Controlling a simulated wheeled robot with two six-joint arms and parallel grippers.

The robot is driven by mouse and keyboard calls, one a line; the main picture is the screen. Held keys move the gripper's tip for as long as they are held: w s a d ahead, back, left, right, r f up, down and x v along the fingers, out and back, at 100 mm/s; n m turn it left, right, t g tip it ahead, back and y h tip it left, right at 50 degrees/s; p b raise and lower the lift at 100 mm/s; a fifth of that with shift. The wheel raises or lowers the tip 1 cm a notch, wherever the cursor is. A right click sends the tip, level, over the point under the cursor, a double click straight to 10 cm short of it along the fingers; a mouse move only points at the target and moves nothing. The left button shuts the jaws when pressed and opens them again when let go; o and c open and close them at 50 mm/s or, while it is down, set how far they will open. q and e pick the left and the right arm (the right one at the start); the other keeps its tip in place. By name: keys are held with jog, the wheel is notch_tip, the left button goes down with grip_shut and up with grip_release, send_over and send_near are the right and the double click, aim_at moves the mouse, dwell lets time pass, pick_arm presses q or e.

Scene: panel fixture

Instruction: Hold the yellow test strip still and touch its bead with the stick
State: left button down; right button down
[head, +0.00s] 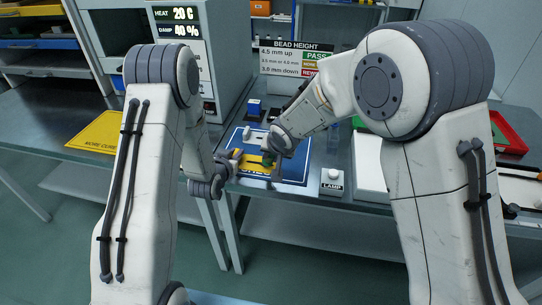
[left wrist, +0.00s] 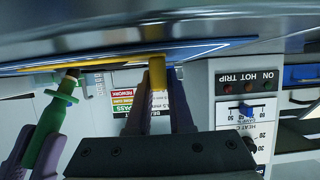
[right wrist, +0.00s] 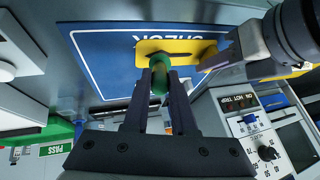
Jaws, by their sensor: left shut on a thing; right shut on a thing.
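The yellow test strip (head: 254,163) lies over a blue check mat (head: 296,171) on the bench. My left gripper (left wrist: 160,82) is shut on one end of the yellow strip, which shows between its fingers in the left wrist view. My right gripper (right wrist: 159,95) is shut on the green stick (right wrist: 158,76), which points at the strip. The stick also shows in the left wrist view (left wrist: 57,115), its dark tip close to the strip's surface. I cannot tell whether it touches.
A grey heater box (head: 187,62) with dials and readouts stands behind. A bead height sign (head: 296,60) is at the back. A lamp button (head: 332,178) sits right of the mat, a yellow card (head: 98,133) to the left, a red tray (head: 508,133) far right.

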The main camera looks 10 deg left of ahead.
jog(key=shift+r, duration=3.4)
pick_arm(q)
jog(key=c, duration=0.7)
grip_release()
